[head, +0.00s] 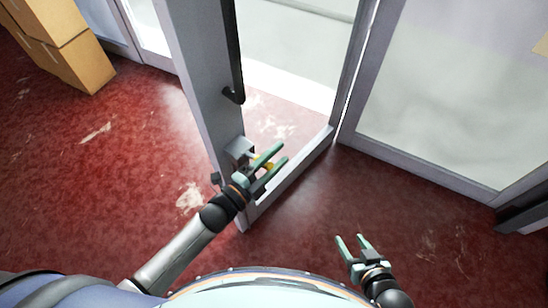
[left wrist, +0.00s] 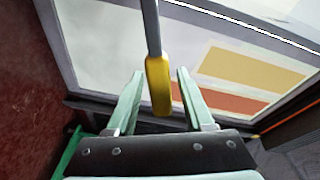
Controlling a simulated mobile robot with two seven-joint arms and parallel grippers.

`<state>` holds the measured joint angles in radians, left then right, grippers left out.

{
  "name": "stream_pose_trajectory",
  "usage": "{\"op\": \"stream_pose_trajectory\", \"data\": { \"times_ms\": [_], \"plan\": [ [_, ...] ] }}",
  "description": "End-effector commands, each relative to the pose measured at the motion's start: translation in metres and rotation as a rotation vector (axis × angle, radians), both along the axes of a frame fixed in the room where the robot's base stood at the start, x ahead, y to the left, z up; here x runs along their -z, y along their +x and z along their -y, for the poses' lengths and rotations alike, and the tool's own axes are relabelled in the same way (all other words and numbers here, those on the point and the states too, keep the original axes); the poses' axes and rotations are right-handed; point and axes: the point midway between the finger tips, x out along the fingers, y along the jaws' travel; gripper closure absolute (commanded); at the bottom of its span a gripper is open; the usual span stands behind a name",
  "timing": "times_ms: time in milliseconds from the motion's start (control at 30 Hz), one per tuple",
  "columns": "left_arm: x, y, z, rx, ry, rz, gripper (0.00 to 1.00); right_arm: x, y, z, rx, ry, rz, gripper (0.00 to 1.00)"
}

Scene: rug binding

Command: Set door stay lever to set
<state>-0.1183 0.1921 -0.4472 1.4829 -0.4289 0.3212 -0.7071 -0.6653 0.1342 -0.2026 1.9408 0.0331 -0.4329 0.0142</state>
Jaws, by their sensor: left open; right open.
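The door stay lever has a grey rod and a yellow end (left wrist: 159,85). In the left wrist view its yellow end lies between the two fingers of my left gripper (left wrist: 161,74), with a gap visible on each side. In the head view my left gripper (head: 284,152) is open at the low edge of the door (head: 205,70), beside a grey box (head: 240,147). Only a little of the lever's yellow shows there, partly hidden by the fingers. My right gripper (head: 351,238) is open and empty over the floor.
The door has a black handle (head: 234,95) above my left gripper. A glazed panel (head: 440,100) in a grey frame stands to the right. Cardboard boxes (head: 85,60) are stacked at the far left. The worn red floor (head: 100,180) is clear in front.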

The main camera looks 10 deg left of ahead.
Motion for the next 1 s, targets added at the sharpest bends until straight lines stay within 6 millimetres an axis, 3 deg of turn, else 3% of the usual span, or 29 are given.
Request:
{"op": "stream_pose_trajectory", "data": {
  "times_ms": [167, 633, 1000],
  "plan": [
    [0.000, -0.012, -0.008, -0.001, 0.000, -0.002, 0.47, 0.001, -0.003, 0.000, 0.000, -0.001, -0.006, 0.43],
    [0.001, -0.088, -0.060, 0.000, 0.002, -0.003, 0.47, 0.001, -0.002, 0.000, 0.000, -0.001, -0.004, 0.43],
    [0.000, -0.103, -0.071, 0.000, 0.001, 0.001, 0.47, -0.001, 0.002, 0.000, -0.001, -0.001, 0.003, 0.43]
  ]
}}
